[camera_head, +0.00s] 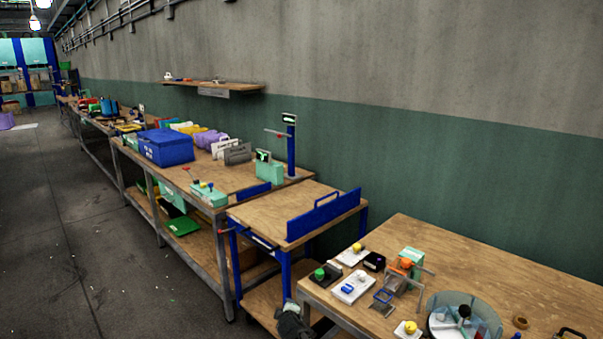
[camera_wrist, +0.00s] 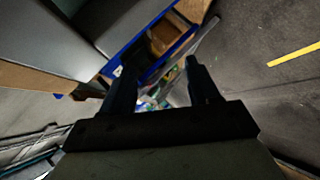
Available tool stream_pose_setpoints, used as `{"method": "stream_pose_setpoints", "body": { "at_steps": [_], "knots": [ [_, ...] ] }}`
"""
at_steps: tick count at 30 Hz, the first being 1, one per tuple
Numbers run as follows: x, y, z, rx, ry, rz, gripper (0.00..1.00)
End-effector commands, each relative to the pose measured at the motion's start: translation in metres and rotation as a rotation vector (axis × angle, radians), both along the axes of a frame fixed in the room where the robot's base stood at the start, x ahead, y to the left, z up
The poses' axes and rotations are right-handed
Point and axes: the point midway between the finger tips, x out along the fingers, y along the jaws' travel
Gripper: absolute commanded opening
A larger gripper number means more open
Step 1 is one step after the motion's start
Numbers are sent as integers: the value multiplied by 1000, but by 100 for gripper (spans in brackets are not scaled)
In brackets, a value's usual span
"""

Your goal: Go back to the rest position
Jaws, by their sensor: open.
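My gripper (camera_wrist: 157,85) shows in the wrist view with its two dark fingers apart and nothing between them. It points past table edges towards the floor and a lower shelf. In the head view a dark grey part (camera_head: 292,322), which looks like the end of my arm, shows at the bottom centre, in front of the low cart and left of the near table. The fingertips cannot be made out there.
The near wooden table (camera_head: 455,250) holds small presses, coloured blocks and a round clear-walled device (camera_head: 465,318). A blue-framed cart (camera_head: 300,208) stands beside it. A longer bench with a blue crate (camera_head: 166,148) runs along the wall. The floor (camera_head: 60,220) at left is clear.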

Motion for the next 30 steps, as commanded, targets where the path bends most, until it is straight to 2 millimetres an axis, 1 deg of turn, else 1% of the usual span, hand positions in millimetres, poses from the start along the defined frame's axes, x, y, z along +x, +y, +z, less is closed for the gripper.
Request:
{"method": "stream_pose_setpoints", "body": {
  "at_steps": [1, 3, 5, 6, 8, 9, 11, 12, 14, 15, 17, 18, 20, 21, 23, 24, 25, 26, 27, 29, 30],
  "knots": [
    [-17, -19, -23, 13, 65, -50, 60],
    [-38, -40, -53, 32, 152, -118, 60],
    [-58, -58, -77, 49, 227, -179, 60],
    [-72, -70, -93, 61, 277, -220, 60],
    [-95, -86, -115, 76, 355, -282, 60],
    [-112, -97, -130, 86, 406, -325, 60],
    [-138, -113, -151, 101, 486, -390, 60],
    [-156, -122, -164, 111, 539, -433, 60],
    [-185, -136, -183, 125, 620, -501, 60],
    [-206, -144, -194, 134, 673, -543, 60],
    [-237, -156, -210, 147, 754, -611, 60],
    [-259, -164, -219, 155, 807, -657, 60],
    [-292, -174, -232, 165, 887, -725, 60],
    [-315, -180, -239, 172, 938, -771, 60],
    [-347, -188, -248, 180, 1010, -835, 60],
    [-368, -193, -253, 184, 1057, -878, 60],
    [-385, -196, -256, 187, 1091, -910, 60],
    [-400, -199, -259, 190, 1122, -942, 60],
    [-421, -203, -262, 191, 1163, -981, 60],
    [-450, -209, -266, 195, 1221, -1043, 60],
    [-470, -212, -267, 195, 1257, -1081, 60]
  ]
}}
